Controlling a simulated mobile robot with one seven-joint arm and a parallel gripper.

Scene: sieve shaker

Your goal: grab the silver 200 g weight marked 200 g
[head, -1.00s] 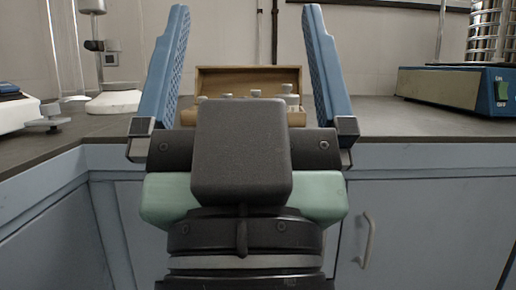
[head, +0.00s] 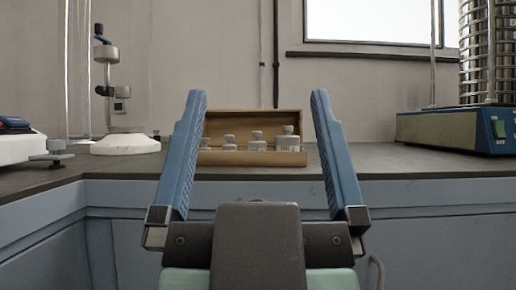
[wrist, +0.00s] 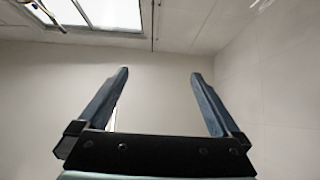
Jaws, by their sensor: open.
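An open wooden box (head: 255,159) stands on the dark counter, with its lid raised at the back. Several silver knobbed weights stand in it in a row, rising in size from left to right, the largest weight (head: 288,142) at the right end. Their markings are too small to read, so I cannot tell which is the 200 g one. My gripper (head: 257,93) is open and empty, its two blue fingers pointing up in front of the box and framing it in the head view.
A blue sieve shaker (head: 450,130) with a sieve stack (head: 487,55) stands at the right. A stand with a white round base (head: 125,144) and a white device (head: 18,149) are at the left. Blue cabinets (head: 440,225) lie below the counter edge.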

